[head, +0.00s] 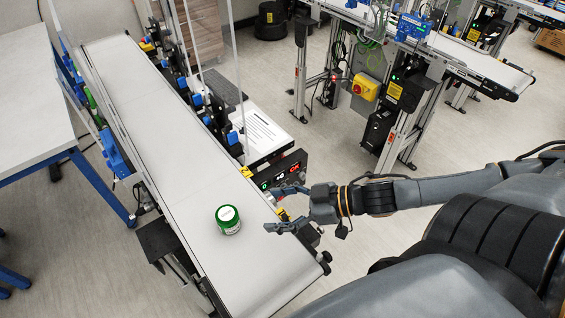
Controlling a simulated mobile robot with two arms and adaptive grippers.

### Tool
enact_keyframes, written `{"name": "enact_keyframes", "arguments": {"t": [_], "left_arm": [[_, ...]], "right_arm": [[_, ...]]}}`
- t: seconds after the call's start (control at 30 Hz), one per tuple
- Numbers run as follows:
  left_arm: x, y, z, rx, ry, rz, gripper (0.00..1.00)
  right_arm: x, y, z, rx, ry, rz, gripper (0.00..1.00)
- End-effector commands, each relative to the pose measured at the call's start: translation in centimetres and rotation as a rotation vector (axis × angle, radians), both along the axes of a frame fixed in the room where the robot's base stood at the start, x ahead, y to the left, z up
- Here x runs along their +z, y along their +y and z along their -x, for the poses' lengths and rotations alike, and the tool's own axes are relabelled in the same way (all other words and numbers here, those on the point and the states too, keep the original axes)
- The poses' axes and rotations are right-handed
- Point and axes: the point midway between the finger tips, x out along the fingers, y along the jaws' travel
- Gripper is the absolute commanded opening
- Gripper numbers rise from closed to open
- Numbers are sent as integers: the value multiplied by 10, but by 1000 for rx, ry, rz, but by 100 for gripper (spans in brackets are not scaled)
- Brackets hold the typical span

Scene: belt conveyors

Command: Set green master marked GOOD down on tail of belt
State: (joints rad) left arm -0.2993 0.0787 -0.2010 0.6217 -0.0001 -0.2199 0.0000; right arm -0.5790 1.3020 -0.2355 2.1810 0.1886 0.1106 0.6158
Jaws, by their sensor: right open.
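The green master (229,220) is a short green can with a white top. It stands upright on the white surface of the belt (178,150), near the end closest to me. The marking on it is too small to read. My right gripper (269,208) is open and empty just to the right of the can, over the belt's right edge. Its fingers point left towards the can, with a gap between them and it. My left gripper is not in view.
A display box (278,175) with lit digits and a white sheet (258,132) sit along the belt's right side. Sensors and posts line its far part. A white table (35,100) stands at left. A second conveyor (470,62) is at upper right. The belt beyond the can is clear.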

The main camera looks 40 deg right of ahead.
Motion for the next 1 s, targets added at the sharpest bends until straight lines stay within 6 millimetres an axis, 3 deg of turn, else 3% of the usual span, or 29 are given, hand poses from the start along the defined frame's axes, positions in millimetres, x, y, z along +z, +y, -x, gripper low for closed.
{"name": "enact_keyframes", "arguments": {"t": [1.0], "left_arm": [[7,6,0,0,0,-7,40]], "right_arm": [[4,-8,7,0,0,1,74]]}}
